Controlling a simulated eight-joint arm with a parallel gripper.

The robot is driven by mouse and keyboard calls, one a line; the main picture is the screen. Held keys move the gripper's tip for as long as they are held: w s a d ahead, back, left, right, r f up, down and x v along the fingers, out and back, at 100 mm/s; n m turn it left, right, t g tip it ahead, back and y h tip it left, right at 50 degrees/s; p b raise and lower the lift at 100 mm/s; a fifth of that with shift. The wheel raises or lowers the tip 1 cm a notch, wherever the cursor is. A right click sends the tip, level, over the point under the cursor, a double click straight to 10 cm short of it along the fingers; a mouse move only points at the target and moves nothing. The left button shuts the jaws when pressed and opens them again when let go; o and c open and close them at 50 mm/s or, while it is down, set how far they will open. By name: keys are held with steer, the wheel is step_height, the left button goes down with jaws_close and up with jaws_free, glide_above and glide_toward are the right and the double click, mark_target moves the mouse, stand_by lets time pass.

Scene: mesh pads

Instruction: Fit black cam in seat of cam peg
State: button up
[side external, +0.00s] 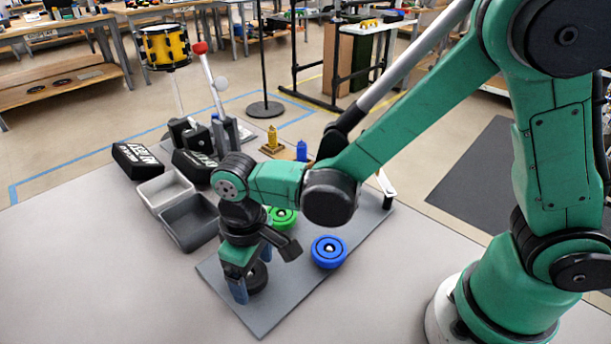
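My gripper (252,272) points down over the near left part of a grey board, its blue fingers set apart. A round black piece (258,279), which looks like the black cam, is low at the fingers, partly hidden by them. I cannot tell whether the fingers touch it. A green round piece (284,219) with a dark ring and pale centre sits on the board behind my wrist, partly hidden. A similar blue round piece (329,252) sits to the right. I cannot tell which thing is the cam peg or see its seat.
The grey board (262,322) lies on a pale table. Two open grey bins (188,222) stand left of it. Black labelled blocks (138,160) are behind the bins. A yellow piece (272,140) and a blue piece (301,151) stand at the back. The table's front left is clear.

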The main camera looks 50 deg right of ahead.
mark_target(256, 273)
steer(key=shift+o, duration=0.5)
steer(key=shift+r, duration=2.6)
steer(key=shift+d+r, duration=0.15)
steer(key=shift+r, duration=0.15)
steer(key=s+d+r+m+t, duration=0.1)
steer(key=d+r+m+t, duration=0.1)
steer(key=d, duration=0.5)
steer(key=s+d+r+m+t, duration=0.1)
steer(key=d+r+m+t, duration=0.1)
steer(key=d+t, duration=0.3)
steer(key=d+r, duration=0.1)
steer(key=d, duration=0.2)
steer(key=shift+d+r+m, duration=0.15)
steer(key=shift+r+m, duration=0.15)
steer(key=shift+r, duration=0.05)
